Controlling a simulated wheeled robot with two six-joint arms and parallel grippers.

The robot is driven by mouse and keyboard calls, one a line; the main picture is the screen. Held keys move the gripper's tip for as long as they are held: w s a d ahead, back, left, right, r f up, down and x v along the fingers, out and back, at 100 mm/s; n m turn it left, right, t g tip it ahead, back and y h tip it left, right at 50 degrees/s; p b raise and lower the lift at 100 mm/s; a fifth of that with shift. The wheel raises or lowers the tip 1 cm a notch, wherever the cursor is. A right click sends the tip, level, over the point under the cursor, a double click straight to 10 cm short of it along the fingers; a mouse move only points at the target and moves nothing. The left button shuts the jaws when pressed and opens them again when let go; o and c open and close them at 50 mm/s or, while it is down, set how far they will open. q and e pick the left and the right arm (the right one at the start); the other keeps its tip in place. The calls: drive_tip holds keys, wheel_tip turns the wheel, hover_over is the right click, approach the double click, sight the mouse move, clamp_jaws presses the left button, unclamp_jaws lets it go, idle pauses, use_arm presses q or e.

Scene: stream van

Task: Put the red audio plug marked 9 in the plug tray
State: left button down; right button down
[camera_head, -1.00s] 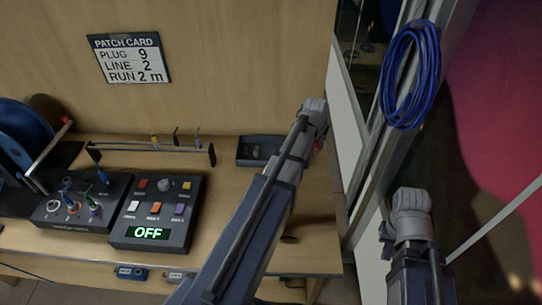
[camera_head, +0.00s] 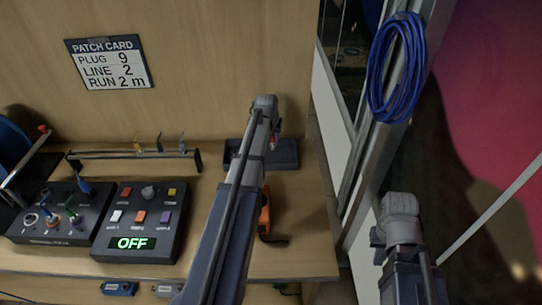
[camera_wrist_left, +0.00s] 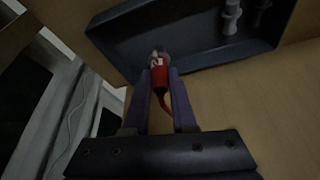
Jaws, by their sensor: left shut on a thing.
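The red audio plug (camera_wrist_left: 159,78) is between the fingertips of my left gripper (camera_wrist_left: 161,88) in the left wrist view. It has a pale tip and a white mark that I cannot read, and a red lead hangs from it. The dark plug tray (camera_wrist_left: 125,45) lies just beyond the plug, with the plug's tip at its near rim. In the head view my left gripper (camera_head: 270,132) is in front of the plug tray (camera_head: 288,152), and a bit of the red plug (camera_head: 273,143) shows. My right gripper (camera_head: 381,243) is at the right, its fingers mostly hidden.
Grey plugs (camera_wrist_left: 230,17) lie in the tray. An orange object (camera_head: 265,212) sits on the bench by my left arm. A control box (camera_head: 143,220) reading OFF, a patch box (camera_head: 50,213) and a rack (camera_head: 135,153) stand to the left. Blue cable (camera_head: 397,70) hangs at right.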

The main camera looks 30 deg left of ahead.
sight(272, 147)
use_arm(q)
drive_tip(key=shift+f+b, duration=2.65)
drive_tip(key=shift+f, duration=0.65)
drive_tip(key=shift+f, duration=0.2)
drive_tip(key=c, duration=0.7)
unclamp_jaws()
drive_tip(key=shift+r, duration=0.1)
drive_tip(key=shift+c, duration=0.2)
drive_tip(key=p+v, duration=1.1)
drive_tip(key=v, duration=0.1)
drive_tip(key=shift+d+r, duration=0.1)
